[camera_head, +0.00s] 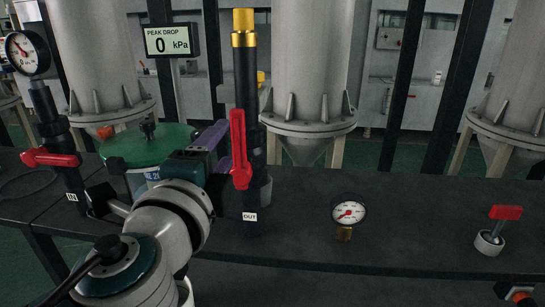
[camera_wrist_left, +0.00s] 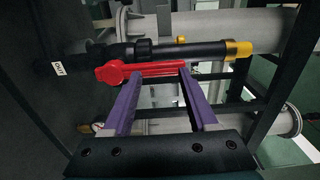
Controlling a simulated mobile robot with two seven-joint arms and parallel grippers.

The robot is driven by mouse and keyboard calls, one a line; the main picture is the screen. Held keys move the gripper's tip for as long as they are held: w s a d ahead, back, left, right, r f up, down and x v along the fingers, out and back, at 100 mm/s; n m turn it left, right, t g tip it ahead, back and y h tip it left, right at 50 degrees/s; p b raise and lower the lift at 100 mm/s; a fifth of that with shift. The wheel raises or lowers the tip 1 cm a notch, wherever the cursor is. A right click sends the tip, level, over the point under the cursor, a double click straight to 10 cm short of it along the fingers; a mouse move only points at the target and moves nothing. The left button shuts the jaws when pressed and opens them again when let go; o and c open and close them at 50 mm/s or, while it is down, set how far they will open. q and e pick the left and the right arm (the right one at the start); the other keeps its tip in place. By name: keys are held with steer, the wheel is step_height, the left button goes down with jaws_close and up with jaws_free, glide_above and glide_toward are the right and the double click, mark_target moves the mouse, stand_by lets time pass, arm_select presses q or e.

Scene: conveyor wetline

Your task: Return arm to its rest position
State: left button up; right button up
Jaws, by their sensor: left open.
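My left arm reaches in from the lower left in the head view. Its gripper (camera_head: 226,146) has two purple fingers set apart, with nothing seen between them. The fingertips are close to the red lever handle (camera_head: 239,150) of the black OUT pipe (camera_head: 246,95). In the left wrist view the open gripper (camera_wrist_left: 159,76) faces this red handle (camera_wrist_left: 145,70), which lies across just beyond the fingertips. I cannot tell whether they touch. The handle runs along the pipe (camera_wrist_left: 190,50). My right gripper is not in view.
The IN pipe with a red handle (camera_head: 50,158) and a gauge (camera_head: 28,52) stands at left. A green-topped object (camera_head: 148,145) is behind my arm. A loose gauge (camera_head: 348,212) and a red-handled part (camera_head: 492,232) are on the dark bench (camera_head: 400,220). The display (camera_head: 168,41) reads 0 kPa.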

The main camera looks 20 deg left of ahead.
arm_select(q)
steer(key=shift+v, duration=0.9)
steer(key=shift+a+r, duration=0.1)
steer(key=shift+a, duration=0.15)
steer(key=s+a+r+n+g+y+p, duration=0.1)
steer(key=s+a+n+g+p, duration=0.25)
steer(key=s+n, duration=0.25)
steer(key=s+a+n+g+y+p, duration=0.1)
steer(key=s+a+n+g+p, duration=0.1)
steer(key=s+n+g+p, duration=0.35)
steer(key=s+d+r+n+g+h+p, duration=0.1)
steer(key=s+d+r+g+h+p, duration=0.2)
steer(key=s, duration=0.4)
steer(key=s+d+r+n+g+h+p, duration=0.1)
steer(key=s+d+g+h+p, duration=0.15)
steer(key=s+d, duration=0.35)
step_height(320, 180, up, 35)
steer(key=p, duration=3.6)
steer(key=shift+a+r+h+p, duration=0.2)
steer(key=shift+a+h+p, duration=0.15)
steer(key=shift+a, duration=0.15)
